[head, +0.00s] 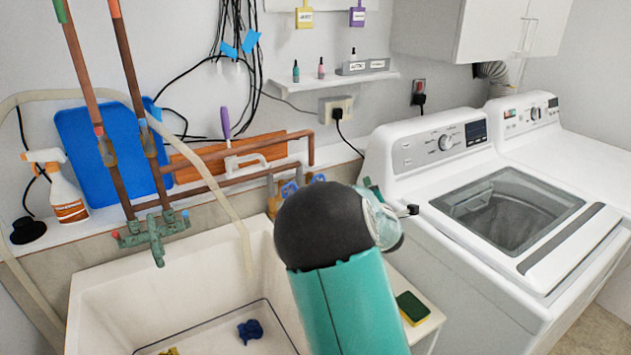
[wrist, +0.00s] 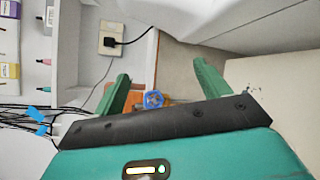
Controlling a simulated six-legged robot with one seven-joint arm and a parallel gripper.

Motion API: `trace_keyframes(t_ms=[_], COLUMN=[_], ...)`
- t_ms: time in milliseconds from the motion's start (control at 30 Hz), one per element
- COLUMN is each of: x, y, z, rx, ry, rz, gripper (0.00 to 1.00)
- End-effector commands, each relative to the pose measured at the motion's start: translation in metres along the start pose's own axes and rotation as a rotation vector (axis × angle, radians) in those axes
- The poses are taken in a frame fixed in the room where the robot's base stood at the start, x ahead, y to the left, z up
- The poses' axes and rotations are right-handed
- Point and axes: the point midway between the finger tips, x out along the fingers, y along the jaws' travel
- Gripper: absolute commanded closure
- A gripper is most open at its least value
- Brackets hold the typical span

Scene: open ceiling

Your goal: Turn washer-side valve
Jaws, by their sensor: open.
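Blue-handled valves on brass-coloured fittings sit on the wall ledge behind the sink. In the head view one blue handle (head: 289,190) shows left of my arm. The handle nearer the washer (head: 318,178) is just above my arm, partly hidden by it. In the wrist view a single blue valve handle (wrist: 153,99) shows between the bases of my green fingers, beside an orange-brown surface. My gripper (wrist: 162,68) is open, with nothing between its fingertips. Its fingers are mostly hidden behind my arm in the head view.
The white washer (head: 427,150) stands to the right, close to my arm. The sink (head: 105,283) lies to the left, with copper pipes (head: 215,190) and a green faucet (head: 152,234) behind it. A wall outlet (head: 336,109) with a black plug is above the valves.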

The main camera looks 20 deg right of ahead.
Motion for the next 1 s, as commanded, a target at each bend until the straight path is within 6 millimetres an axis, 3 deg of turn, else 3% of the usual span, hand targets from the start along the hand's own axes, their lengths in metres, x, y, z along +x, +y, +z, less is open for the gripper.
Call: trace_keyframes(t_ms=[200,500,767,1000], x=[0.032,0.045,0.050,0.083], y=[0.003,0.010,0.013,0.026], z=[-0.023,-0.085,-0.104,-0.121], rx=[-0.493,-1.036,-1.141,-1.137], ry=[0.052,0.157,0.183,0.184], rz=[0.208,0.512,0.590,0.590], gripper=[0.25,0.25,0.25,0.25])
